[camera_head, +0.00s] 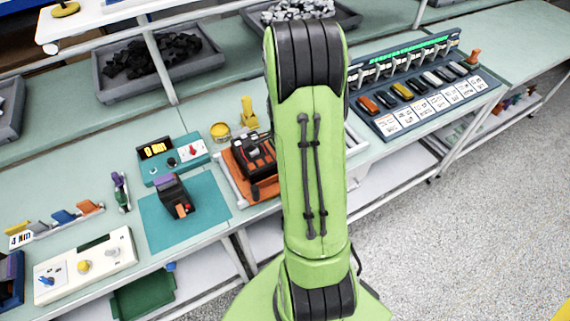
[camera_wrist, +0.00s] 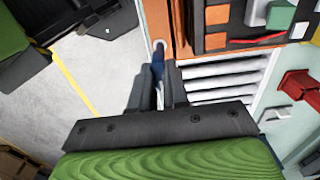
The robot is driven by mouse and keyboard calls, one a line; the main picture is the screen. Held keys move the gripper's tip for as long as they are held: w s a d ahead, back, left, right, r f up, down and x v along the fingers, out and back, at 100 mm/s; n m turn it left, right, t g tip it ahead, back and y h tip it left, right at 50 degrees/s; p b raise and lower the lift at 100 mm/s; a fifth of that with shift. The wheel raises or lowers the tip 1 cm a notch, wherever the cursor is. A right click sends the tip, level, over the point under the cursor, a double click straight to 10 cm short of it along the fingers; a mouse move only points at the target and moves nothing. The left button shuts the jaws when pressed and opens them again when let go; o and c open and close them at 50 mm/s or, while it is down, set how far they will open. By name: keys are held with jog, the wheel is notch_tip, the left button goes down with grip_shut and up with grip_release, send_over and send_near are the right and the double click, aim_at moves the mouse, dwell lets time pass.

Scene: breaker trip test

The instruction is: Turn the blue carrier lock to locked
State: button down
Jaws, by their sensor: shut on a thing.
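The blue carrier lock (camera_wrist: 157,62) is a narrow blue piece at the edge of the orange carrier (camera_wrist: 158,18) in the wrist view. My gripper (camera_wrist: 158,76) is shut on it, with one dark finger on each side. The fingers cover much of the lock, so I cannot tell whether it is at locked. In the head view the orange carrier (camera_head: 236,176) sits on a pale frame and bears a black device (camera_head: 252,152). My green arm hides the lock and my gripper there.
A teal mat (camera_head: 212,190) with a dark device lies left of the carrier. A teal box with a lit display (camera_head: 156,149) stands behind the mat. A dark rack of several coloured breakers (camera_head: 420,92) stands on the right. Clear grey floor (camera_head: 480,215) lies at front right.

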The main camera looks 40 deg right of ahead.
dwell(0.3)
jog(key=c, duration=1.1)
grip_release()
notch_tip(320, 180, up, 16)
jog(key=shift+f+p, duration=0.1)
jog(key=shift+p, duration=0.9)
